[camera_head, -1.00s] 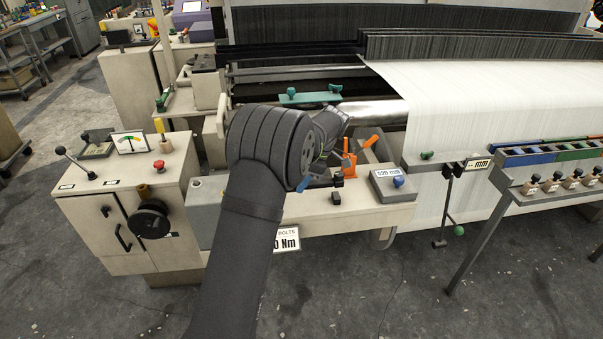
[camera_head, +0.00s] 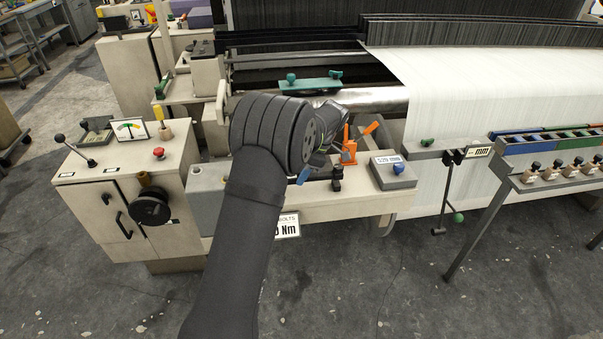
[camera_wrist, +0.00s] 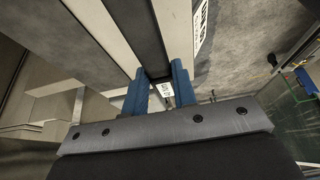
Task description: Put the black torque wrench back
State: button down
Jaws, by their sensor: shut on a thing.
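My gripper (camera_wrist: 158,88) has two blue fingers. In the wrist view a long black bar, which appears to be the black torque wrench (camera_wrist: 138,30), runs from the top edge down between the fingertips, and the fingers are shut on it. In the head view my forearm and wrist hide most of the gripper; a blue finger (camera_head: 304,175) shows low over the beige front panel (camera_head: 330,207). Most of the wrench is hidden there, and I cannot tell whether it touches the panel.
A teal bar (camera_head: 309,85) lies behind. A control cabinet with a black handwheel (camera_head: 150,207) stands left. Open floor lies in front.

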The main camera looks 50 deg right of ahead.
jog(key=shift+f, duration=0.95)
jog(key=c, duration=1.1)
grip_release()
jog(key=shift+o, duration=0.4)
jog(key=o, duration=0.4)
jog(key=shift+v, duration=3)
jog(key=shift+r, duration=0.1)
